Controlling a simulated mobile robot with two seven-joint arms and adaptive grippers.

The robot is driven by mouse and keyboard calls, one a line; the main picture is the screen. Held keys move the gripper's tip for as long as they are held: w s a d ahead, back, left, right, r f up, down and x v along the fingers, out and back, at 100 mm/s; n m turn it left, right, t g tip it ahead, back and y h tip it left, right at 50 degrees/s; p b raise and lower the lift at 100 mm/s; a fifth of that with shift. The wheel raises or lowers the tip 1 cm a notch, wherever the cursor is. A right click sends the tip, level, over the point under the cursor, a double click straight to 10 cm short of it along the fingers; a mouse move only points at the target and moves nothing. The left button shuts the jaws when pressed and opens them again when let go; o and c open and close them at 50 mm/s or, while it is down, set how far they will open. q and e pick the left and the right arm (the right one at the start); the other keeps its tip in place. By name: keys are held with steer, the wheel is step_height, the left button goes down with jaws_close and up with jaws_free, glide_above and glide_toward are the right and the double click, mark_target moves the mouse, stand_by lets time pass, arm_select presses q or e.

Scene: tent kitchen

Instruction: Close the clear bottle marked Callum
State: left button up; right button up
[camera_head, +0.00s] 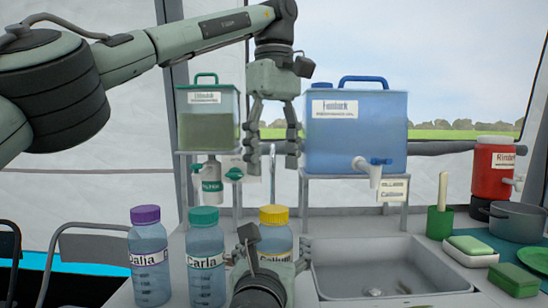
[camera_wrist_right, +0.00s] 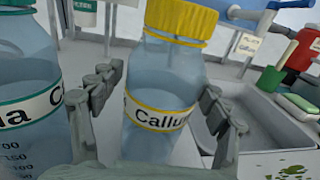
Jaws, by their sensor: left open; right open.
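The clear bottle marked Callum (camera_head: 275,240) stands on the counter at the left edge of the sink, with a yellow cap (camera_head: 274,215) on its neck. In the right wrist view the bottle (camera_wrist_right: 155,95) is close, its label reading "Callu" and its yellow cap (camera_wrist_right: 181,20) cut by the top edge. I cannot tell how tight the cap is. My right gripper (camera_head: 275,248) is open, its fingers on either side of the bottle; they also show in the wrist view (camera_wrist_right: 160,105). My left gripper (camera_head: 272,145) is open and empty, pointing down above the yellow cap.
The sink (camera_head: 385,272) lies to the right. Behind are a blue container (camera_head: 355,140) and a green one (camera_head: 207,125) on stands.

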mark_target(271, 258)
steer(key=s, duration=0.6)
steer(key=s+a, duration=0.1)
steer(key=s, duration=0.2)
steer(key=shift+s+a, duration=0.1)
steer(key=shift+s, duration=0.1)
